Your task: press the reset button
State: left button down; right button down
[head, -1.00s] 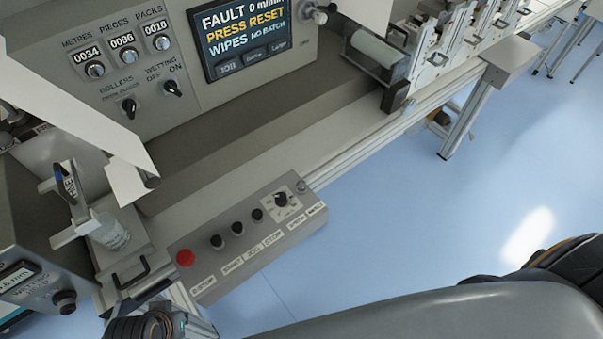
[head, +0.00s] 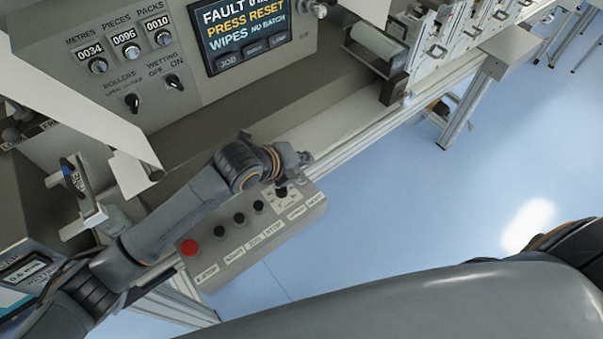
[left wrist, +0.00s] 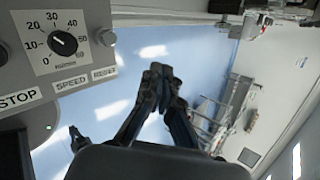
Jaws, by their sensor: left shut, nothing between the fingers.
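The control box (head: 250,245) has a red E-STOP button, several black controls and a row of labels. In the left wrist view the reset button (left wrist: 107,37) is a small grey round button above the RESET label (left wrist: 104,73), right of the speed dial (left wrist: 63,43). My left gripper (head: 304,159) is over the right end of the box and hides the reset button in the head view. In the left wrist view its fingertips (left wrist: 157,72) are together and empty, right of the button and apart from it in the picture. My right gripper is out of view.
The screen (head: 243,35) shows FAULT, PRESS RESET and WIPES NO BATCH. A panel with counters and knobs (head: 132,102) stands behind the box. A white sheet (head: 75,105) slants across the left. Blue floor (head: 400,200) lies open to the right.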

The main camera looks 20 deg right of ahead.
pick_arm(q)
jog(key=w+m, duration=0.1)
jog(key=m, duration=0.1)
jog(key=w+m, duration=0.2)
jog(key=shift+a+r, duration=0.1)
jog(key=shift+r, duration=0.05)
jog(key=b, duration=0.6)
send_over(299, 178)
notch_tip(299, 178, down, 8)
jog(key=shift+r, duration=0.25)
jog(key=shift+f+b, duration=0.45)
jog(key=shift+f, duration=0.2)
jog(key=shift+f, duration=0.1)
dwell(0.4)
jog(key=shift+f, duration=0.3)
